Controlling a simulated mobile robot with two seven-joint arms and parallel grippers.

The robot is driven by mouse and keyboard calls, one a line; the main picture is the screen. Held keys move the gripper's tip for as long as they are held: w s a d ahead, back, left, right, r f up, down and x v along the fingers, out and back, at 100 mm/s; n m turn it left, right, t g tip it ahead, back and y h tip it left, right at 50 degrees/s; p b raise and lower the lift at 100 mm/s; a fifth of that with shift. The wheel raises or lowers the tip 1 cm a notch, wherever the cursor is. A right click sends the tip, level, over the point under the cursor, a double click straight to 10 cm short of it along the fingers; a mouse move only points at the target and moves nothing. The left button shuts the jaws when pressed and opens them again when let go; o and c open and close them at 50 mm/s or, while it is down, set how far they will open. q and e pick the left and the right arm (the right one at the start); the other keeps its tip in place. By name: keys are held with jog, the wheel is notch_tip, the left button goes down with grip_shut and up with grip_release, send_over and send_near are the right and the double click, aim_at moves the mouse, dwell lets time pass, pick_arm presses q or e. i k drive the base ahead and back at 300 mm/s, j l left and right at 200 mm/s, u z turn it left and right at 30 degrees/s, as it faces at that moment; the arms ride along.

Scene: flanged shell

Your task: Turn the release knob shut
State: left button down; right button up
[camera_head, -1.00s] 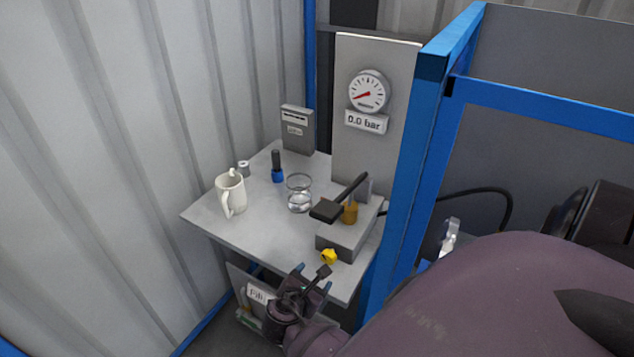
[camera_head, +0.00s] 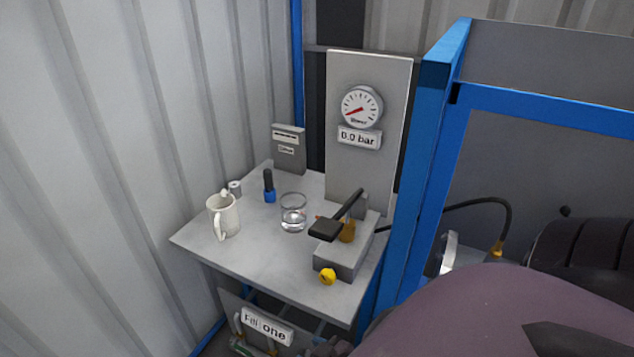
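The yellow release knob (camera_head: 328,276) sits on the front face of the grey pump block (camera_head: 345,257) at the table's right side. Nothing touches the knob. A black-gripped pump lever (camera_head: 338,217) rises above the block beside a brass-coloured part (camera_head: 348,232). The round gauge (camera_head: 361,107) on the upright panel has a red needle pointing low left, and the label below (camera_head: 358,138) reads 0.0 bar. My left gripper is not in view.
On the grey table (camera_head: 265,262) stand a white mug (camera_head: 223,216), a glass beaker (camera_head: 292,213), a blue-black marker-like item (camera_head: 269,187) and a small roll (camera_head: 235,187). A blue frame post (camera_head: 419,180) rises close to the table's right.

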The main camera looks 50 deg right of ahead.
aim_at(328, 276)
jog(key=i+j+z, duration=0.1)
jog(key=i+j, duration=0.6)
jog(key=i+j+z, duration=0.1)
jog(key=z, duration=1.75)
jog(key=i+j, duration=0.05)
